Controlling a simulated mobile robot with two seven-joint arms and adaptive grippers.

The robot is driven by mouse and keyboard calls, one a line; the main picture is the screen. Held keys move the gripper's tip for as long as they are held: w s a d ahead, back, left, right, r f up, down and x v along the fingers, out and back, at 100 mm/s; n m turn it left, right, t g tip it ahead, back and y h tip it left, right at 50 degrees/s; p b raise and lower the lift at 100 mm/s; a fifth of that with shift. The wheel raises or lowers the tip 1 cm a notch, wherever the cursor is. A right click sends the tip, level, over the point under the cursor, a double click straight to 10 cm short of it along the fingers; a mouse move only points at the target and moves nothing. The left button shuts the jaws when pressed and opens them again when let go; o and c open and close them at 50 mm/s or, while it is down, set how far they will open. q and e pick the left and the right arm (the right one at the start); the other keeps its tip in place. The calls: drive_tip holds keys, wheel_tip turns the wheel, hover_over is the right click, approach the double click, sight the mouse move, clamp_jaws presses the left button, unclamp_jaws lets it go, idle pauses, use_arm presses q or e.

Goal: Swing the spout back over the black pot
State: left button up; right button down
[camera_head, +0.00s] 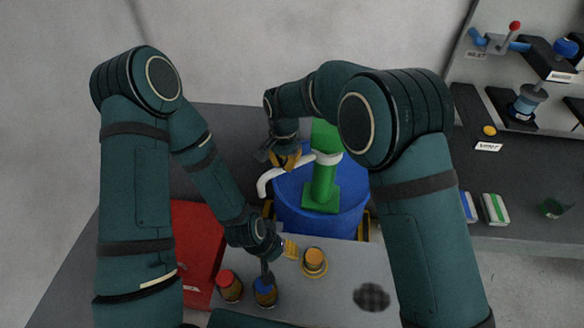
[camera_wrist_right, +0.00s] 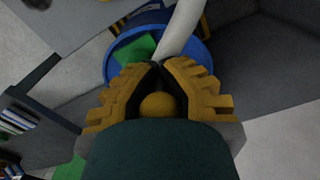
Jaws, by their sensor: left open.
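The white spout (camera_head: 274,178) comes from the green pump (camera_head: 323,180) on the blue barrel (camera_head: 290,208) and reaches left past the barrel's rim, its end bent down. My right gripper (camera_head: 284,160) is at the spout. In the right wrist view its fingers (camera_wrist_right: 160,68) close in around a round yellow knob (camera_wrist_right: 158,105), with the spout (camera_wrist_right: 181,32) just beyond the tips; how the knob joins the spout is hidden. My left gripper (camera_head: 279,262) is open above the table, beside the blue-capped jar. I cannot make out a black pot for certain.
A red-capped jar (camera_head: 230,286) and a blue-capped jar (camera_head: 265,291) stand by a red panel (camera_head: 194,246). A yellow cylinder (camera_head: 314,261) stands right of my left gripper. A dark mesh disc (camera_head: 371,297) lies on the pale table. A dark counter (camera_head: 500,195) is at right.

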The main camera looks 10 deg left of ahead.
drive_tip(key=shift+w+a+m, duration=0.55)
drive_tip(key=shift+w+m, duration=0.15)
drive_tip(key=shift+m, duration=0.1)
drive_tip(key=c, duration=1.1)
unclamp_jaws()
drive_tip(key=shift+w+a, duration=0.1)
drive_tip(key=shift+o, duration=0.2)
wheel_tip(320, 180, up, 12)
